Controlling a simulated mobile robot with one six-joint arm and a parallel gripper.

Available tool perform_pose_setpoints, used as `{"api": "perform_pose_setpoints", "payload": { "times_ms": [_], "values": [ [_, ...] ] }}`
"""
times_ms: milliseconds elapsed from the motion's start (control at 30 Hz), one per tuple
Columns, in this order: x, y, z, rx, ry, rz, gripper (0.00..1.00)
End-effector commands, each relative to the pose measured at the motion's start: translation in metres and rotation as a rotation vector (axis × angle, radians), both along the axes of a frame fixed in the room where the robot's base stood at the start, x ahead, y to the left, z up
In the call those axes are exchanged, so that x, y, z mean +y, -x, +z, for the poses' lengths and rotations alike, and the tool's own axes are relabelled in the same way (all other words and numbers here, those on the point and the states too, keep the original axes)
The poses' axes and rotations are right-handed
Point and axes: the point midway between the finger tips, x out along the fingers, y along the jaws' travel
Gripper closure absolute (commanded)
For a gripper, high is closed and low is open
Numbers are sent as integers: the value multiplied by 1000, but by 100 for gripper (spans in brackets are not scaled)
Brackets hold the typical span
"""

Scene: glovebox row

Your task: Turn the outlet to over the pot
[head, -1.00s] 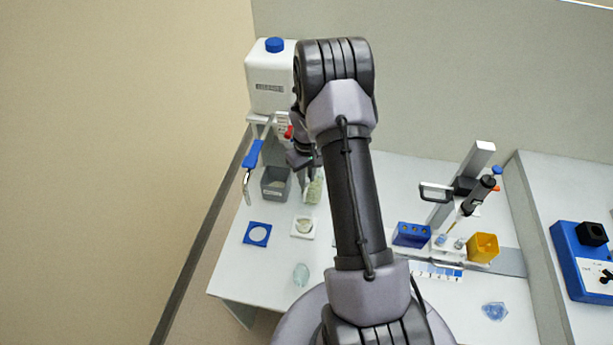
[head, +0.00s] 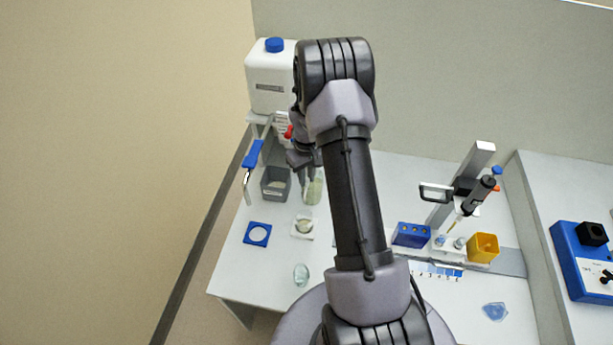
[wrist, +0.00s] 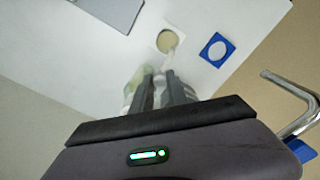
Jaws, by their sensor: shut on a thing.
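The outlet (head: 249,176) is a bent chrome tube with a blue handle, hanging at the left below the white tank; it also shows at the right edge of the wrist view (wrist: 295,101). A round beige-filled vessel (head: 304,226), perhaps the pot, sits on a white square; it also shows in the wrist view (wrist: 167,41). My gripper (wrist: 158,75) is to the right of the outlet and apart from it. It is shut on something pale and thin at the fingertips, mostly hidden. A greenish translucent vessel (head: 314,190) is close beside the fingers.
The white tank (head: 266,78) with a blue cap stands at the back left. A grey bin (head: 275,184), a blue ring plate (head: 257,234) and a clear glass piece (head: 301,274) are on the bench. A pipette stand (head: 466,190) is to the right.

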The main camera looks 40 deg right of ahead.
Motion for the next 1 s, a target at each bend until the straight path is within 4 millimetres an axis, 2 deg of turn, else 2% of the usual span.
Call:
{"api": "perform_pose_setpoints", "payload": {
  "times_ms": [533, 800, 1000],
  "values": [
    [1, -1, 0, -1, 0, -9, 100],
    [18, -31, -4, -3, 1, -339, 100],
    [20, -34, 0, 0, 0, -401, 100]
  ]
}}
